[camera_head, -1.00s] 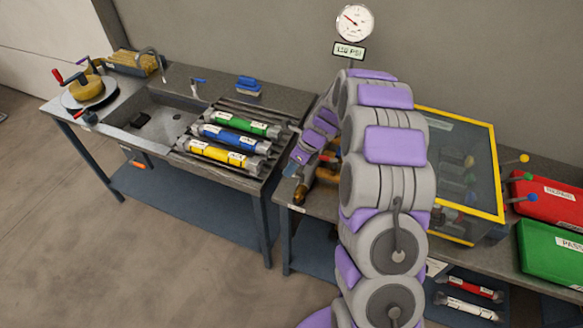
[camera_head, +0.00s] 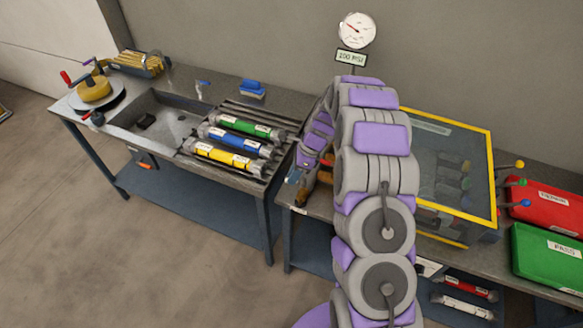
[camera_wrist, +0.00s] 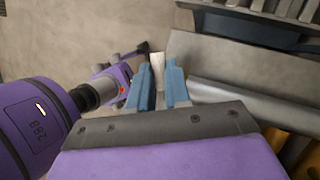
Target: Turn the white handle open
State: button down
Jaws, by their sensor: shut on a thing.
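The white handle (camera_wrist: 157,67) shows in the wrist view as a short pale piece between the two blue fingertips. My gripper (camera_wrist: 159,84) is shut on it, with a finger on each side. The handle's lower part is hidden by the fingers. In the head view my gripper is small near the bench's front edge, left of my arm, and I cannot make out the handle there. The pressure gauge (camera_head: 357,30) is on the wall, above a display (camera_head: 351,57) that seems to read 100 PSI.
Green (camera_head: 245,126), blue (camera_head: 234,138) and yellow (camera_head: 222,155) cylinders lie on a rack beside the sink (camera_head: 160,118). A yellow-framed glass case (camera_head: 440,150) stands right of my arm. Red (camera_head: 548,206) and green (camera_head: 545,256) bins are farther right. Floor at the left is open.

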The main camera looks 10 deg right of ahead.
jog(key=n+p, duration=0.1)
jog(key=n, duration=0.1)
jog(key=s+n+g+p, duration=0.1)
jog(key=shift+d+n+h, duration=0.1)
jog(key=shift+n+h, duration=0.2)
jog(key=shift+n, duration=0.1)
jog(key=n, duration=0.1)
jog(key=n+g+p, duration=0.1)
jog(key=shift+s+r+n+h, duration=0.1)
jog(key=shift+s+n+h, duration=0.1)
jog(key=shift+n+h, duration=0.15)
jog(key=n, duration=0.1)
jog(key=s+n+g+h, duration=0.1)
jog(key=n, duration=0.1)
jog(key=shift+d+n+p, duration=0.2)
jog(key=shift+n+p, duration=0.05)
jog(key=shift+p, duration=0.15)
jog(key=shift+s+d+n+g+h, duration=0.15)
jog(key=shift+n+h, duration=0.3)
jog(key=shift+n, duration=0.45)
jog(key=shift+s+d+n+g+h, duration=0.15)
jog(key=shift+n+g+h, duration=0.2)
jog(key=shift+n, duration=0.55)
jog(key=shift+w, duration=0.15)
jog(key=c, duration=1.5)
grip_release()
jog(key=o, duration=0.3)
jog(key=shift+d, duration=0.1)
jog(key=shift+o, duration=0.6)
jog(key=shift+s, duration=0.2)
